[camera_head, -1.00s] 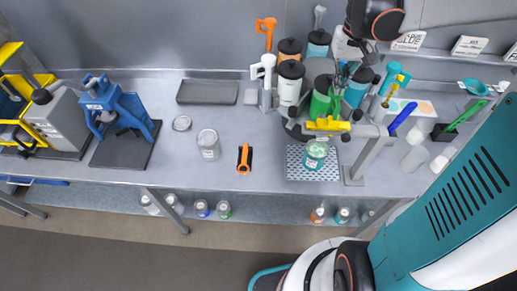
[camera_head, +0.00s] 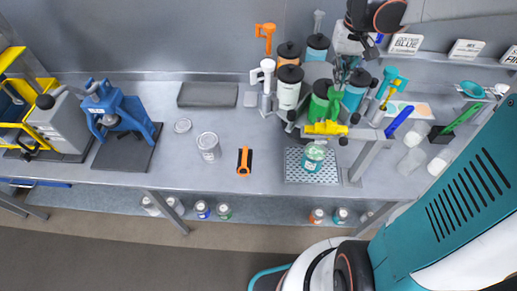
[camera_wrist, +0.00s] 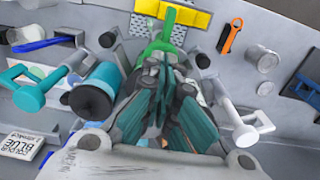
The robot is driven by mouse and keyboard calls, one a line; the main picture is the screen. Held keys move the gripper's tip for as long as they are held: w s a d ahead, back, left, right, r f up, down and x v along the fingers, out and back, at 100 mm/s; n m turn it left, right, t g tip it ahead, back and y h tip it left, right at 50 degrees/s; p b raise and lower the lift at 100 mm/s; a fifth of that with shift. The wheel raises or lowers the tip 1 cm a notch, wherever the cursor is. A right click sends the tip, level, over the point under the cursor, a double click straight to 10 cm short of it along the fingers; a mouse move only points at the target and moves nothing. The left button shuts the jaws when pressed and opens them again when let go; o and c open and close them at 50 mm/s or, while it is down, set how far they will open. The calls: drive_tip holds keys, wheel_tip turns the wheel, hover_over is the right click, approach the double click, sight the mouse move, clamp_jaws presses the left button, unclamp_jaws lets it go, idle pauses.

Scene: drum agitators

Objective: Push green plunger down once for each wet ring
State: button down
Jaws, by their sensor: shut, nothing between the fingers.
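The green drum (camera_head: 318,108) stands in the rack at the back right of the bench, with a dark lid. Green handle parts of the plunger (camera_wrist: 161,46) show just beyond my fingertips in the wrist view; the rest is hidden behind my fingers. My gripper (camera_head: 342,82) is shut and empty, pointing down above or beside the green drum; I cannot tell whether it touches. It fills the middle of the wrist view (camera_wrist: 165,75). A yellow piece (camera_head: 326,128) sits before the green drum. A jar with pale green contents (camera_head: 313,155) stands below on a perforated tray (camera_head: 300,176). No wet rings are discernible.
White (camera_head: 289,90), orange-brown (camera_head: 290,50) and blue (camera_head: 317,45) drums crowd around, with orange (camera_head: 266,35), white (camera_head: 263,72) and teal (camera_head: 390,80) handles. The front-left bench is mostly clear.

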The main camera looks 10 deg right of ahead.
drive_tip(key=shift+s+a+f, duration=0.15)
drive_tip(key=shift+s+f, duration=0.05)
drive_tip(key=shift+s, duration=0.05)
drive_tip(key=shift+f+b, duration=1.4)
drive_tip(key=shift+f, duration=0.1)
drive_tip(key=shift+r, duration=0.1)
drive_tip(key=shift+r+p, duration=1.1)
drive_tip(key=shift+r, duration=0.55)
drive_tip(key=shift+r, duration=0.15)
wheel_tip(320, 180, up, 6)
drive_tip(key=p, duration=0.4)
drive_tip(key=shift+w+f, duration=0.1)
drive_tip(key=shift+f, duration=0.1)
